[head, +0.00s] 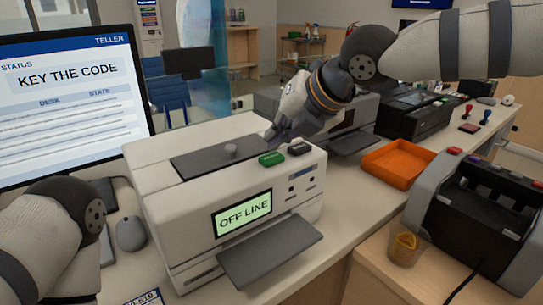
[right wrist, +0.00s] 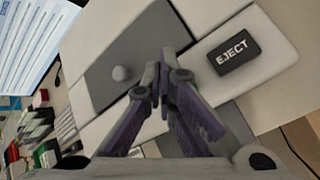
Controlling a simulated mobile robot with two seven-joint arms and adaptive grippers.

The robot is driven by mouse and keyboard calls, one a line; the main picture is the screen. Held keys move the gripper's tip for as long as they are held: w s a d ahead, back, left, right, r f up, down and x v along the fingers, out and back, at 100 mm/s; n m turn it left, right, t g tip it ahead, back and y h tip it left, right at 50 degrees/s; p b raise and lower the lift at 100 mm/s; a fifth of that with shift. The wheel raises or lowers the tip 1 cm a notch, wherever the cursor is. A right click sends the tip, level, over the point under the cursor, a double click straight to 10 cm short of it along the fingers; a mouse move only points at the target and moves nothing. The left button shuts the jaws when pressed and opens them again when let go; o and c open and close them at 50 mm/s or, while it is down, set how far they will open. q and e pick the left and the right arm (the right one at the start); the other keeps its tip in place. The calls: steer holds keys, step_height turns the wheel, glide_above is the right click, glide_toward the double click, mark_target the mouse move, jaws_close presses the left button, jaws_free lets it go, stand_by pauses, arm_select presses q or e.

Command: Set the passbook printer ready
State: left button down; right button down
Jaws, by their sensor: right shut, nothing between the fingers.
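The white passbook printer (head: 170,220) stands on the counter, its green display (head: 242,214) reading "OFF LINE". A grey lid panel with a round knob (head: 231,149) is on top. A green button (head: 272,159) and a dark button (head: 299,149) sit on its top right. In the right wrist view the dark button (right wrist: 233,56) reads "EJECT". A grey tray (head: 270,250) juts from the front. My right gripper (head: 272,137) is shut and empty, just above the printer's top behind the green button; contact cannot be told. My left gripper is out of view; only its arm shows.
A monitor (head: 70,100) at left reads "KEY THE CODE". A mouse (head: 131,234) lies beside the printer. An orange tray (head: 397,163), a dark counting machine (head: 480,205) and a cup (head: 405,250) are at right. Other machines stand behind.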

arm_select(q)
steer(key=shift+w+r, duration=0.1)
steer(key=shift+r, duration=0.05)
arm_select(e)
steer(key=shift+f, duration=0.15)
steer(key=shift+f, duration=0.1)
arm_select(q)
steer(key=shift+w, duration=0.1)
arm_select(e)
steer(key=shift+f, duration=0.15)
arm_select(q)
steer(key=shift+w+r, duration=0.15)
arm_select(e)
steer(key=shift+f, duration=0.55)
stand_by(0.3)
steer(key=shift+r+p, duration=0.35)
steer(key=shift+r, duration=0.55)
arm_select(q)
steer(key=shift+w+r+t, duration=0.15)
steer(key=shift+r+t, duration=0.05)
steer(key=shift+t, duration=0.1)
